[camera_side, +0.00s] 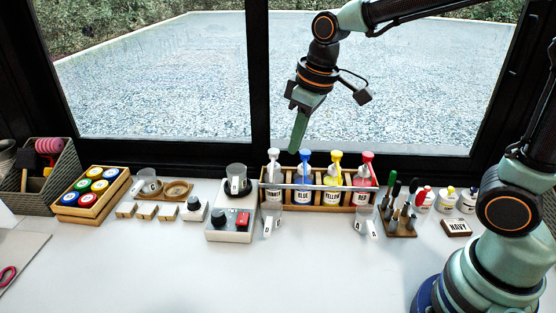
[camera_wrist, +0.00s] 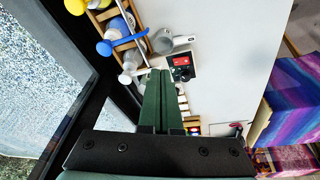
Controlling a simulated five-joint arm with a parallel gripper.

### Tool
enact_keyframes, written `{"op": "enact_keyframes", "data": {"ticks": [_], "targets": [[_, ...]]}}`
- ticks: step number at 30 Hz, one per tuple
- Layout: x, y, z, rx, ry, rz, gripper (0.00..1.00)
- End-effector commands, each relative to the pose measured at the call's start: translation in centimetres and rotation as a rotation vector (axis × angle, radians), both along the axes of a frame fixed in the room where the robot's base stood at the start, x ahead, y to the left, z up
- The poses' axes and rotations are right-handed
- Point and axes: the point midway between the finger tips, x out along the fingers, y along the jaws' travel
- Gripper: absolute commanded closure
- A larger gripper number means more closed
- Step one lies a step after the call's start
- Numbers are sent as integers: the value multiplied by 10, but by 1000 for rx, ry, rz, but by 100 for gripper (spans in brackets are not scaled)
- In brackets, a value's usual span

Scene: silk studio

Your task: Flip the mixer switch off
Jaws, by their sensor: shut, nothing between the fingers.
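The mixer (camera_side: 230,236) is a pale grey box on the white table, left of the bottle rack. Its red switch (camera_side: 243,219) is on the right of its top face, with a black knob (camera_side: 219,216) to the left. I cannot tell which way the switch is tipped. A clear cup (camera_side: 236,174) stands at the mixer's back. In the wrist view the red switch (camera_wrist: 181,62) shows just beyond the fingertips. My gripper (camera_side: 296,148) is shut and empty, pointing down high above the table, above the rack and apart from the mixer.
A wooden rack (camera_side: 322,207) of white, blue, yellow and red pump bottles stands right of the mixer. Clear measuring cups (camera_side: 271,222) stand in front of it. A small knobbed device (camera_side: 194,210) and wooden blocks (camera_side: 146,211) lie left. The front table is clear.

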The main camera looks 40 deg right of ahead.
Motion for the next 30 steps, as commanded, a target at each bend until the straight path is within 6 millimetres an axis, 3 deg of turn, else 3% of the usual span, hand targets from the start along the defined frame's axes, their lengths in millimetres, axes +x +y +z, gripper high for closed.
{"op": "enact_keyframes", "data": {"ticks": [9, 15, 21, 30], "targets": [[49, 60, -67, -60, 150, 245, 100], [61, 89, -110, -86, 218, 361, 100], [64, 100, -128, -96, 242, 408, 100], [64, 100, -142, -96, 245, 409, 100]]}}
